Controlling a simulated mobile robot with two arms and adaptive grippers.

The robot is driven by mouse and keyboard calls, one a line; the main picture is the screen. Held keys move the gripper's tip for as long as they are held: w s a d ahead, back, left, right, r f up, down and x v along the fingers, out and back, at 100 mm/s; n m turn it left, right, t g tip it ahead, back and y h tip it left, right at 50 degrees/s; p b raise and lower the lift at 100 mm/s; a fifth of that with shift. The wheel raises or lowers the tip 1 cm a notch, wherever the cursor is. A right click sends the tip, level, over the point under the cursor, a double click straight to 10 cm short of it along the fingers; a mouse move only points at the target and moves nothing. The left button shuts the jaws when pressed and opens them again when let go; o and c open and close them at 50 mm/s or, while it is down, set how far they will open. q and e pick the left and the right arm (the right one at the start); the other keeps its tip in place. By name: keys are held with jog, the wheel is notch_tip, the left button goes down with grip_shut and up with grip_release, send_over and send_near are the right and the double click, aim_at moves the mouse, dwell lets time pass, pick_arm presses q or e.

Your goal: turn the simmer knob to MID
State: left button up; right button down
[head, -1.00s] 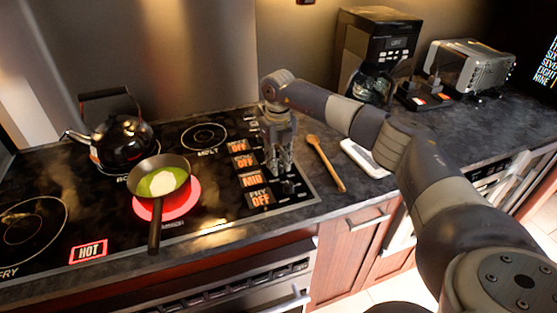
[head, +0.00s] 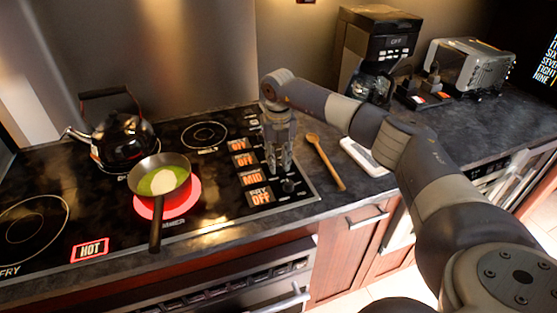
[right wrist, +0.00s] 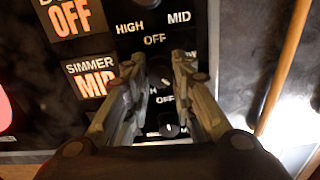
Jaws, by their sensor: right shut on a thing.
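My right gripper (head: 279,168) points down over the knob column at the right side of the black cooktop (head: 95,208). In the right wrist view its two fingers (right wrist: 157,72) stand on either side of the simmer knob (right wrist: 160,76), shut on it; the fingers and shadow partly hide it. The simmer display (right wrist: 95,84) reads MID in orange, and it also reads MID in the head view (head: 251,178). The fry knob (right wrist: 170,128) sits just below the fingers in the wrist view. My left gripper is not in view.
A pan (head: 160,182) with green contents stands on a glowing red burner. A black kettle (head: 118,140) is behind it. A wooden spoon (head: 326,163) lies right of the cooktop, close to my gripper. The fry display (head: 260,196) reads OFF.

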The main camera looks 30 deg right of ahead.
aim_at(279, 164)
jog(key=c, duration=1.5)
grip_release()
jog(key=shift+w+r, duration=0.1)
jog(key=shift+o, duration=0.8)
notch_tip(279, 164, up, 12)
